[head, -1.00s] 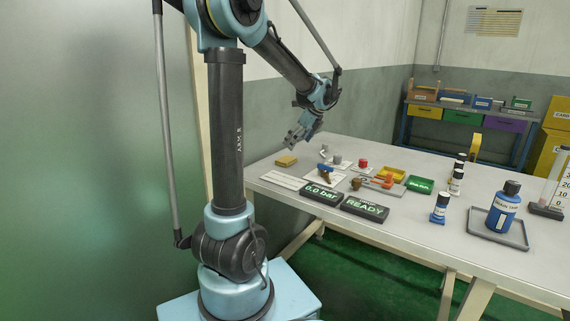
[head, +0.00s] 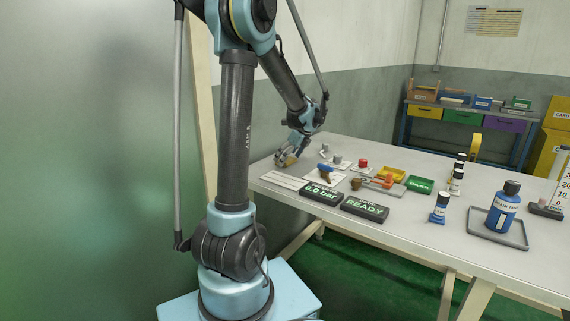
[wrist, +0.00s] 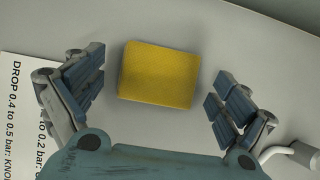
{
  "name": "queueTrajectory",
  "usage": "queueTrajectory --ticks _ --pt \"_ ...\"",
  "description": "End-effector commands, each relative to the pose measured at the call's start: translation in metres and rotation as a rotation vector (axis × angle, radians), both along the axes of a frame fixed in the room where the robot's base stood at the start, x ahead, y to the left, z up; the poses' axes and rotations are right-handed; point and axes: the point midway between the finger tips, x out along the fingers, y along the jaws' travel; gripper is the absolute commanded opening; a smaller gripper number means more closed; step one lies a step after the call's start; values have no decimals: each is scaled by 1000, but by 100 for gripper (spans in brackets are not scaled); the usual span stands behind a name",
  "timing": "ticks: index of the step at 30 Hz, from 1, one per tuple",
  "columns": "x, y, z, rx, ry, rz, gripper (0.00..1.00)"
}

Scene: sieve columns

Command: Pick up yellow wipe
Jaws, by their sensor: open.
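The yellow wipe (wrist: 158,75) is a flat rectangular block on the light table, between the fingers of my gripper (wrist: 160,92) in the wrist view. The fingers are open, with a gap on each side of the wipe. In the head view my gripper (head: 288,159) is low at the table's far left corner. It covers much of the wipe (head: 289,161) there.
A printed card (wrist: 22,115) lies to the left of the gripper in the wrist view, and a pale curved part (wrist: 292,158) lies at lower right. In the head view, the "0.0 bar" display (head: 322,192) and "READY" display (head: 365,207) stand near the front edge.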

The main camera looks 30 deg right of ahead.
Motion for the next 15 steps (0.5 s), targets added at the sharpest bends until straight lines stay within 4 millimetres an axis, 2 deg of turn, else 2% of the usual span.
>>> queueTrajectory --ticks 4,6,10,15 --pt "0 0 0 0 0 0 92" --pt "0 0 0 0 0 0 78" --pt "0 0 0 0 0 0 59" --pt "0 0 0 0 0 0 56"
